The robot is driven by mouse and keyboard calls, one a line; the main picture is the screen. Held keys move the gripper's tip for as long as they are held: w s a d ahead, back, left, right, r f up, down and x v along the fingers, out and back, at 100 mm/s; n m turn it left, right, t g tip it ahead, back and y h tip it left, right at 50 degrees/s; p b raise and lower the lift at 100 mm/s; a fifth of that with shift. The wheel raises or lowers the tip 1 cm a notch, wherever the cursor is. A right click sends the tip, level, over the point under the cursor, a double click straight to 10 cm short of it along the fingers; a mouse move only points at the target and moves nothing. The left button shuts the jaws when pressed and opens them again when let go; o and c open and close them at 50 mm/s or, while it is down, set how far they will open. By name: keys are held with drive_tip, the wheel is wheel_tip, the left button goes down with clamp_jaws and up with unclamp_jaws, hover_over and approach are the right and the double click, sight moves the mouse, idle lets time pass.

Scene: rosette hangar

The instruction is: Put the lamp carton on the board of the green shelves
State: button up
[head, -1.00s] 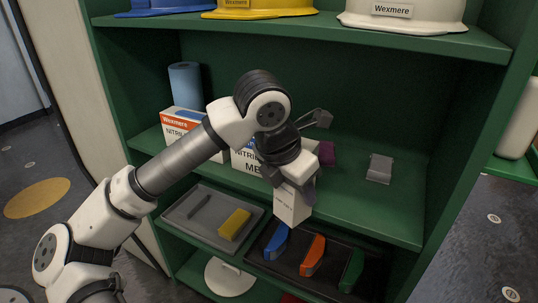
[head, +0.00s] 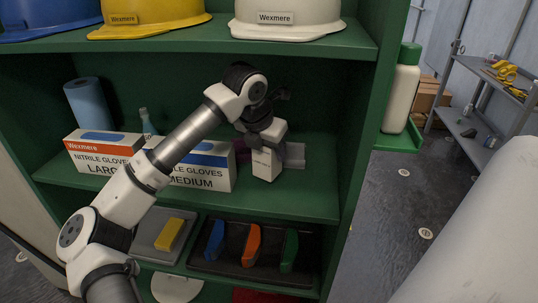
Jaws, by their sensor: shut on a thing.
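The lamp carton (head: 266,166) is a small white upright box. My gripper (head: 265,148) is shut on its upper part from above. The carton is over the middle board (head: 310,198) of the green shelves, right of the glove boxes. I cannot tell whether its base touches the board. My gripper hides the carton's top, and the fingertips are hard to make out.
White glove boxes marked large (head: 100,160) and medium (head: 208,178) stand on the same board. Purple and grey things show partly behind the carton. Helmets (head: 290,18) fill the board above. The board's right end is clear.

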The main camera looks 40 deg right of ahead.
sight(269, 161)
drive_tip(key=shift+d+f+p, duration=0.15)
drive_tip(key=shift+f+p, duration=0.35)
drive_tip(key=shift+f, duration=1.3)
drive_tip(key=shift+w, duration=0.1)
drive_tip(key=shift+f, duration=0.2)
drive_tip(key=o, duration=1)
drive_tip(key=shift+c, duration=0.2)
drive_tip(key=shift+r, duration=0.1)
